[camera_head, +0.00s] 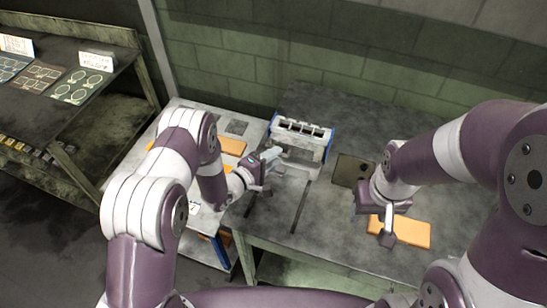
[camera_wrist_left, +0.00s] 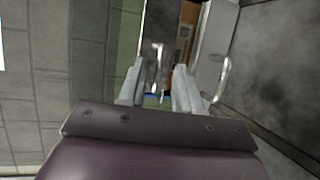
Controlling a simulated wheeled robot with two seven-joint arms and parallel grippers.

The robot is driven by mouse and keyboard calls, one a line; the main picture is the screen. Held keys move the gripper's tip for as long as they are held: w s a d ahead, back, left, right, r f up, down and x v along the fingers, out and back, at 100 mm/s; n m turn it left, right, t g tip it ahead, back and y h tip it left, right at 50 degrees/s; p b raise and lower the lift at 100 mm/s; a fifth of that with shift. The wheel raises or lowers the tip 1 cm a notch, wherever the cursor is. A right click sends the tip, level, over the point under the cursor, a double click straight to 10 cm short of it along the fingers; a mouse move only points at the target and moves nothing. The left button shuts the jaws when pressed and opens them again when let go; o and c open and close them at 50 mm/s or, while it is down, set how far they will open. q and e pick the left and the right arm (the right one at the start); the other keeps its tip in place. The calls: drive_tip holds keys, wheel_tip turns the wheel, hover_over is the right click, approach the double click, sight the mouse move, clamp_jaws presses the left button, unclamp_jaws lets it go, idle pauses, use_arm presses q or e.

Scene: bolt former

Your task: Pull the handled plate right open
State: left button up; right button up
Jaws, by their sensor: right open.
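The bolt former (camera_head: 303,130) is a pale box-shaped unit with blue side edges and a row of slots on top, standing at the back of the table. A pale plate (camera_wrist_left: 212,48) on it shows in the left wrist view, with a thin white handle (camera_wrist_left: 223,80) at its right. A second white handle (camera_wrist_left: 158,60) stands between the fingertips. My left gripper (camera_head: 271,158) is at the front left of the unit; in its wrist view the fingers (camera_wrist_left: 158,75) are apart. Contact with the handle cannot be told. My right gripper (camera_head: 388,228) is open and empty over the table.
An orange block (camera_head: 403,231) lies beneath my right gripper, and a brown plate (camera_head: 352,170) lies behind it. Another orange piece (camera_head: 231,146) lies left of the unit. Dark slots run along the tabletop in front. A shelf rack (camera_head: 60,95) stands at the far left.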

use_arm(q)
drive_tip(key=b+v, duration=0.2)
drive_tip(key=v, duration=1)
drive_tip(key=shift+s+a, duration=0.15)
drive_tip(key=shift+s, duration=0.05)
drive_tip(key=s+a+r+m+g+y, duration=0.1)
drive_tip(key=a+r+m+g+y, duration=0.4)
drive_tip(key=a+m+y, duration=0.35)
drive_tip(key=s+r+m+g+y, duration=0.1)
drive_tip(key=s+r+g, duration=0.1)
drive_tip(key=s, duration=0.4)
drive_tip(key=s+r+m+g, duration=0.1)
drive_tip(key=s+r+g, duration=0.1)
drive_tip(key=s, duration=0.5)
drive_tip(key=shift+s+d+r+g+y, duration=0.15)
drive_tip(key=shift+d+r+g+y, duration=0.15)
drive_tip(key=shift+g, duration=0.4)
